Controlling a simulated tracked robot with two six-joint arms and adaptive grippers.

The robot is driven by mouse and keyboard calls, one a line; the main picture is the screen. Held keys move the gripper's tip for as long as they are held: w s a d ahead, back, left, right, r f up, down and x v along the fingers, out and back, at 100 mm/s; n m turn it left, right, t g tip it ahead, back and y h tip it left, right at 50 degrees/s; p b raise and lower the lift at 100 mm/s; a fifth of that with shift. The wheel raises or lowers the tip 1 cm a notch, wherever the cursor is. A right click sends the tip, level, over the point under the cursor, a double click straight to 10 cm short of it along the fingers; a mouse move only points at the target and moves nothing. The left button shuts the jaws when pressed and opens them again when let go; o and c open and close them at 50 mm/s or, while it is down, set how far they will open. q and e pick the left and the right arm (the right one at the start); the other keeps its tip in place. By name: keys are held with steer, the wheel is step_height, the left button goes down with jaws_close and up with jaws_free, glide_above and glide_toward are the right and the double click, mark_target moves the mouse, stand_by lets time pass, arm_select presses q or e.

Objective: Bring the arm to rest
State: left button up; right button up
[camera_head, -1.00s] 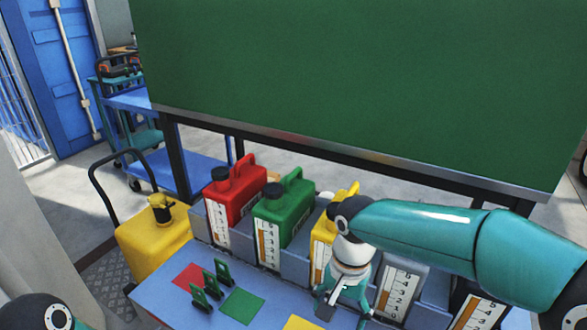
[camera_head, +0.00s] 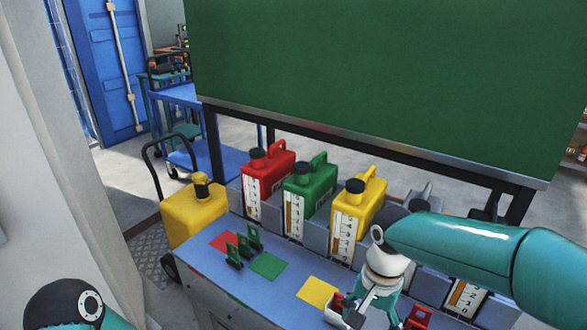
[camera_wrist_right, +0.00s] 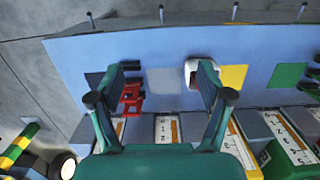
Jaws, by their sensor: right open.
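My right arm comes in from the right in the head view, over the blue table (camera_head: 215,262). My right gripper (camera_head: 357,312) is low over the table's front part, to the right of the yellow mat (camera_head: 317,292). A red clip (camera_wrist_right: 132,96) appears beside one finger and a white box (camera_wrist_right: 196,72) with something red beside the other. Only a joint of my left arm shows at the lower left; the left gripper is out of view.
Red (camera_head: 268,180), green (camera_head: 307,196) and yellow (camera_head: 357,212) canisters stand along the table's back edge. Green clips (camera_head: 244,246) stand between the red and green mats. A green board (camera_head: 390,80) rises behind.

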steer(key=s+d+f+m+g, duration=0.1)
steer(key=s+d+f+g, duration=0.15)
steer(key=f, duration=0.45)
steer(key=s+d+f+g, duration=0.15)
steer(key=s+f, duration=0.25)
steer(key=f, duration=0.4)
steer(key=s+a+f+n+t+y, duration=0.2)
steer(key=s+a+f+n+y, duration=0.3)
steer(key=s+f, duration=0.8)
steer(key=w+f+t+h, duration=0.2)
steer(key=w+t, duration=0.1)
steer(key=w, duration=0.3)
arm_select(q)
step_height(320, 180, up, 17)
steer(key=p, duration=1.7)
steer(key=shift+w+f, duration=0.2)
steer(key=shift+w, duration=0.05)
arm_select(e)
step_height(320, 180, up, 17)
steer(key=n, duration=0.1)
steer(key=shift+s+a, duration=0.15)
steer(key=shift+a, duration=0.2)
